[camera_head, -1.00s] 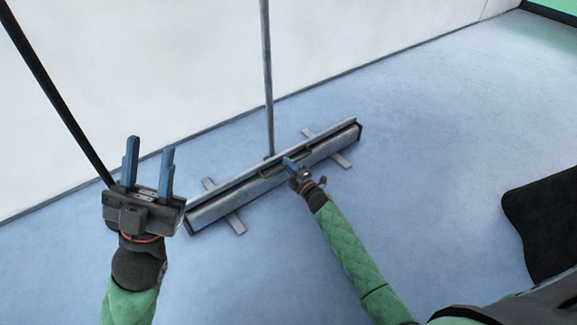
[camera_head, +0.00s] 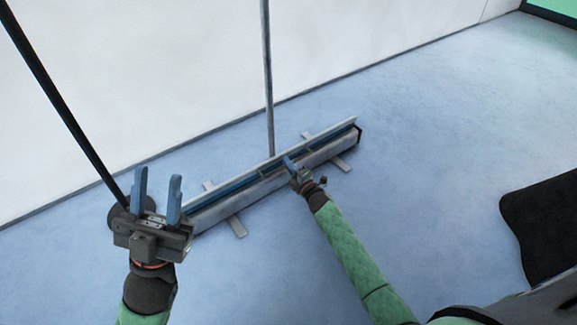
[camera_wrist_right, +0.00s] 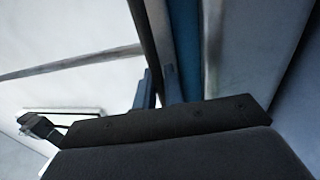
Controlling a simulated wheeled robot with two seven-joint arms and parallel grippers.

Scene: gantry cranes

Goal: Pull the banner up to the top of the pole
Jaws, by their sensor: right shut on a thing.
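The banner stand's long grey base (camera_head: 222,206) lies on the floor, set diagonally, with flat feet under it. A thin grey pole (camera_head: 267,80) rises from behind its middle. The banner's light top bar (camera_head: 335,130) is slightly above the base, and a narrow blue strip of banner (camera_head: 240,183) shows between them. In the right wrist view, the blue banner (camera_wrist_right: 184,40) runs beside the dark bar edge. My right gripper (camera_head: 289,163) is shut on the top bar near its middle. My left gripper (camera_head: 157,180) is open and empty, left of the base.
A black slanted post (camera_head: 55,95) stands at the left, its dark round foot partly behind my left gripper. A white wall (camera_head: 180,60) stands behind the stand. A black object (camera_head: 545,220) is at the right edge. The blue floor between is clear.

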